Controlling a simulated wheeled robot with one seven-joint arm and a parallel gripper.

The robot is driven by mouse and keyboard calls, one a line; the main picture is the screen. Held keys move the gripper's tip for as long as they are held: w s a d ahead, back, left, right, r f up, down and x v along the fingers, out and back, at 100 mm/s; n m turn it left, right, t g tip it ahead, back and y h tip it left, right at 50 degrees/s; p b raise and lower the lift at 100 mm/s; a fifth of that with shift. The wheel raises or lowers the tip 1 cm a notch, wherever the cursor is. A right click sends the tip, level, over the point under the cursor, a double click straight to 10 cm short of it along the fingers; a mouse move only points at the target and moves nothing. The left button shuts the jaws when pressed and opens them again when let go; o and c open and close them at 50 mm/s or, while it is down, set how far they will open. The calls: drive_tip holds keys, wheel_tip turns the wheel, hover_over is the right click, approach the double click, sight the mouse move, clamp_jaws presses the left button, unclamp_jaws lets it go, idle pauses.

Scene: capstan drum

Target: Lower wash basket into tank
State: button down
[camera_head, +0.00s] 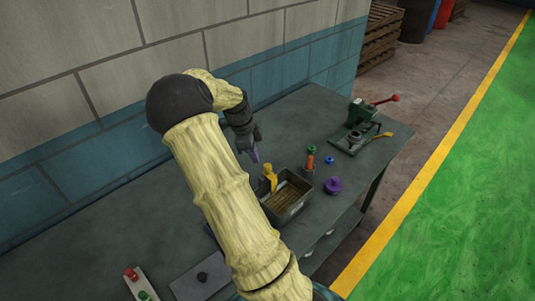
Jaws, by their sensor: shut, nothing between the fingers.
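A grey rectangular open-topped box (302,206), which looks like the tank, stands on the bench with a brownish, striped inside. A yellow upright piece (270,177) stands at its back left edge; I cannot tell whether it is part of the wash basket. No basket shows clearly. My arm hides part of the bench left of the box.
An orange post (310,162) with a green top, a small blue piece (329,160) and a purple knob-like part (333,185) stand right of the box. A green press with a red-tipped lever (362,114) stands at the far right. The back bench is clear beside the wall.

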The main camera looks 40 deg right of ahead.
drive_tip(key=b+v, duration=0.1)
drive_tip(key=v, duration=1.6)
drive_tip(key=shift+r, duration=0.15)
drive_tip(key=shift+w, duration=0.1)
drive_tip(key=s+a+f+n+t+y, duration=0.1)
drive_tip(key=s+a+f+n+t, duration=0.1)
drive_tip(key=s+a+f+n, duration=0.4)
drive_tip(key=s+a+f+n+t+y, duration=0.1)
drive_tip(key=s+a+f+n+t, duration=0.1)
drive_tip(key=s+a+f+n, duration=0.5)
drive_tip(key=s+a+n, duration=0.5)
drive_tip(key=s+n, duration=0.1)
drive_tip(key=n, duration=0.7)
drive_tip(key=shift+s+a+f, duration=0.2)
drive_tip(key=shift+a+f, duration=0.1)
drive_tip(key=shift+f, duration=0.05)
